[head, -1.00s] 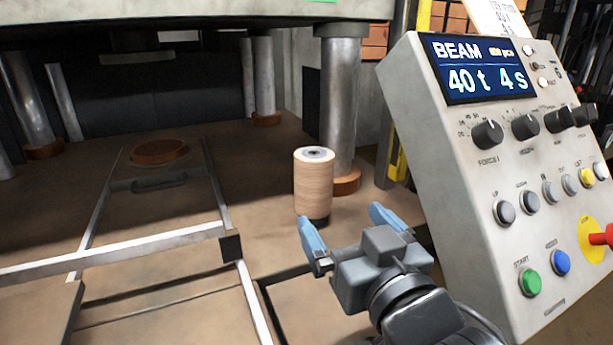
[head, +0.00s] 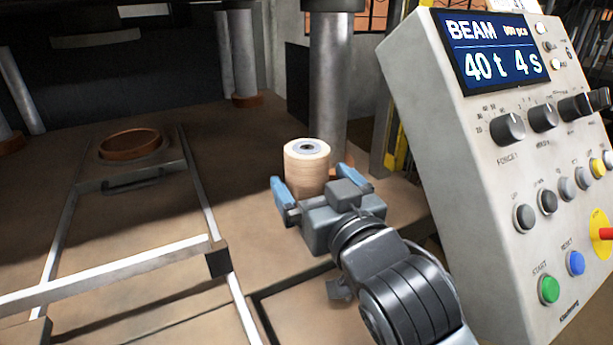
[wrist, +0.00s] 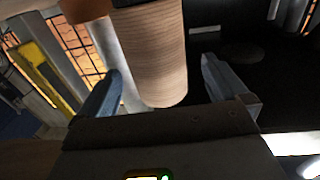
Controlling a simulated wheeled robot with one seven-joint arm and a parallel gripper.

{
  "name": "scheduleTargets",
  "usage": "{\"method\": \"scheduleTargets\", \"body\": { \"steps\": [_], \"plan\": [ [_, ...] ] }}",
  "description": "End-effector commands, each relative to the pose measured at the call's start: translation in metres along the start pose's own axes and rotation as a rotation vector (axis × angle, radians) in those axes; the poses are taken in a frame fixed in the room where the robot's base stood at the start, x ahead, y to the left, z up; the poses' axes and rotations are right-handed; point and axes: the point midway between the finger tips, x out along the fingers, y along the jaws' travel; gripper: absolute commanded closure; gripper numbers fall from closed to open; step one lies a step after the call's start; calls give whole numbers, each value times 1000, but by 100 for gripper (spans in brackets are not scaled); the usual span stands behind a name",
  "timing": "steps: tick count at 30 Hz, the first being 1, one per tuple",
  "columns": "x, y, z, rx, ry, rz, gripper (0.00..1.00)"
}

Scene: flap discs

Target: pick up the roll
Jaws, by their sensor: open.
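The roll (head: 306,165) is a light tan, ribbed upright cylinder with a grey core in its top. It stands on the brown bed of the press, in front of a metal column. My gripper (head: 312,183) is open, with its blue fingers to the left and right of the roll's lower part. My gripper hides the roll's foot in the head view. In the wrist view the roll (wrist: 152,55) shows between the two spread fingers (wrist: 166,95). I cannot tell whether either finger touches it.
A control box (head: 510,160) with a display, knobs and buttons stands close on the right. The metal column (head: 330,90) rises just behind the roll. A metal-railed frame (head: 150,255) and a round copper-coloured ring (head: 131,143) lie to the left.

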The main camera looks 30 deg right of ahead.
Motion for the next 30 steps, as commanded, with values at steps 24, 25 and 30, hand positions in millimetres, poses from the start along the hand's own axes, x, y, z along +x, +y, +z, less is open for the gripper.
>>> {"method": "scheduleTargets", "body": {
  "steps": [24,25,30],
  "plan": [
    [37,3,-3,1,1,0,26],
    [37,3,-3,1,1,0,29],
    [37,3,-3,1,1,0,45]
  ]
}}
